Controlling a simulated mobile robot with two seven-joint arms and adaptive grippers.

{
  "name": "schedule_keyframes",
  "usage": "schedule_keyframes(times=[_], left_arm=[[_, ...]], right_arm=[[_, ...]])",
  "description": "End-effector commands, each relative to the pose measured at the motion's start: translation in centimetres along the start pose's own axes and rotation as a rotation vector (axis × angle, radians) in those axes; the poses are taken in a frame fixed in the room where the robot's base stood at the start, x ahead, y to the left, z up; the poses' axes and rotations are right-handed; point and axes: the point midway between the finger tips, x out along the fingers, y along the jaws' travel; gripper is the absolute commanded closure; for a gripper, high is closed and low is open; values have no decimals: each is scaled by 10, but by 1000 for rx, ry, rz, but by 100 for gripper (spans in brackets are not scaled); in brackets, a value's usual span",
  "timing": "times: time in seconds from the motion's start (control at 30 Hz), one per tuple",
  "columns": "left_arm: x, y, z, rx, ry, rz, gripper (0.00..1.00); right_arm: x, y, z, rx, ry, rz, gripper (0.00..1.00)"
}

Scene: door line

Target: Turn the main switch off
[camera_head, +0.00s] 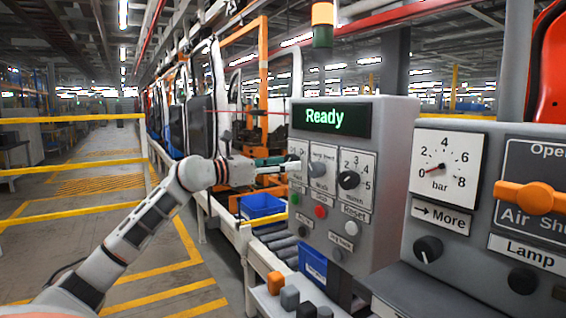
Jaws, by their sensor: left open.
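A grey control box (385,130) stands right of centre, with a green lit display (330,119) reading "Ready". Its top row has a plate with small lettering (298,152) at the left, a selector labelled Mode (318,170) and a black numbered dial (349,180). My left gripper (296,166) reaches in from the left, its fingers in front of the left plate. It is open; I cannot tell whether it touches anything. The gripper hides most of that plate, so the switch on it and its setting cannot be seen. My right gripper is not in view.
A second panel at right carries a pressure gauge (447,165), an orange handle (530,198) and dark knobs. A blue bin (262,206) sits behind my gripper. Yellow rails (80,118) border the aisle.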

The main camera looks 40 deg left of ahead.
Motion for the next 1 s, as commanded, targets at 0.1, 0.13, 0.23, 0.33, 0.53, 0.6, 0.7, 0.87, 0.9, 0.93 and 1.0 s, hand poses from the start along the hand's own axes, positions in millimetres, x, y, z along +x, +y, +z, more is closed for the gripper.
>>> schedule_keyframes(times=[0.1, 0.13, 0.23, 0.33, 0.53, 0.6, 0.7, 0.87, 0.9, 0.93, 1.0], left_arm=[[1, 0, 0, 0, -1, 0, 51], [1, 0, 0, 0, 0, 0, 51], [1, 0, 0, 0, 0, 0, 51], [1, 0, 0, 0, 0, 0, 72], [1, 0, 0, 0, 0, 0, 90], [1, 0, 0, -3, 0, 0, 90], [1, 0, 0, -16, 0, 0, 90], [1, 0, 0, -68, 0, 0, 90], [1, 0, 0, -89, 0, 0, 90], [1, 0, 0, -106, 0, 0, 90], [1, 0, 0, -154, 1, 0, 90]], right_arm=[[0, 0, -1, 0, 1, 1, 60], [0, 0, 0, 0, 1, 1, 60], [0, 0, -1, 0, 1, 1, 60], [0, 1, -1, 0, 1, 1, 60], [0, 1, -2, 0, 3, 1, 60], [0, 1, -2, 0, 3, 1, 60], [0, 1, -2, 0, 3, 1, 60], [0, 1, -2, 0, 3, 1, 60], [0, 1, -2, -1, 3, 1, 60], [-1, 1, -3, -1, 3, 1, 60], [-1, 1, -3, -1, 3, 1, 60]])
